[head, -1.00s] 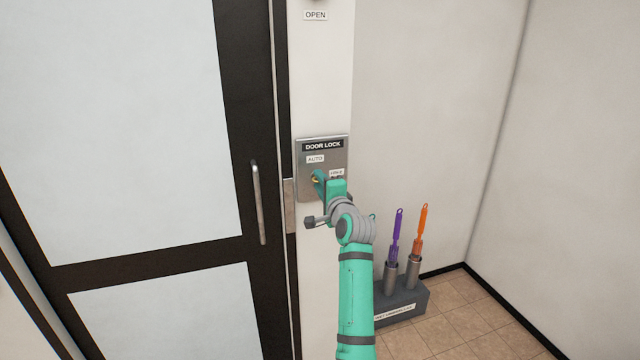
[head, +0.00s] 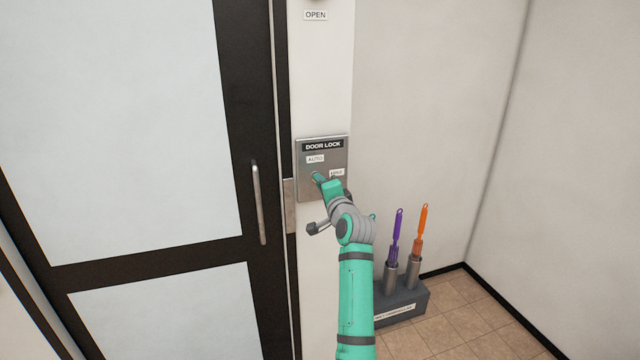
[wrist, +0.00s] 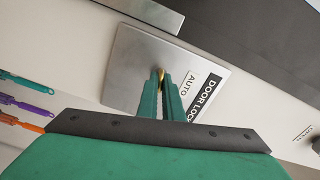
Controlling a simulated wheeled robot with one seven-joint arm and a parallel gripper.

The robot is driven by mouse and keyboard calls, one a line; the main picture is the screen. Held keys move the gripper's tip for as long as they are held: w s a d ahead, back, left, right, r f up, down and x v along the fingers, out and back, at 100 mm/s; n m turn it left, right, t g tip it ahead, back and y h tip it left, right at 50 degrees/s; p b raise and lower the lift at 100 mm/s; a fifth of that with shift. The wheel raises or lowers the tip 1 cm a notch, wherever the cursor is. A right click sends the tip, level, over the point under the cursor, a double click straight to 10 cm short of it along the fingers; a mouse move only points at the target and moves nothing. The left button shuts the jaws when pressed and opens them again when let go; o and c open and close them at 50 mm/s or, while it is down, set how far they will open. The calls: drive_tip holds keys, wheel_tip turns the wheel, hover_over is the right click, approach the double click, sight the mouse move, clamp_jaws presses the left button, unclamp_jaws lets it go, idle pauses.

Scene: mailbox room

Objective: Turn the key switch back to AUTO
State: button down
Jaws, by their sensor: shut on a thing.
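The key switch is on a grey metal DOOR LOCK plate (head: 310,151) on the white post beside the door. Its AUTO label (head: 315,159) is at upper left of the switch and a second small label (head: 337,173) is to the right, partly behind my gripper. My gripper (head: 318,177) is at the plate, its fingers closed on the brass key. In the wrist view the brass key (wrist: 161,75) shows between the green fingertips; the AUTO label (wrist: 187,86) is just right of them. Most of the key is hidden by the fingers.
A glazed door with a dark frame (head: 251,110) and a vertical handle (head: 259,205) is to the left. An OPEN label (head: 316,15) is higher on the post. A dark umbrella stand (head: 410,302) with purple and orange umbrellas is on the floor at right.

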drive_tip(key=shift+f+n, duration=0.1)
drive_tip(key=shift+n, duration=7.5)
drive_tip(key=c, duration=1.9)
unclamp_jaws()
drive_tip(key=v, duration=1.1)
drive_tip(key=shift+w, duration=0.1)
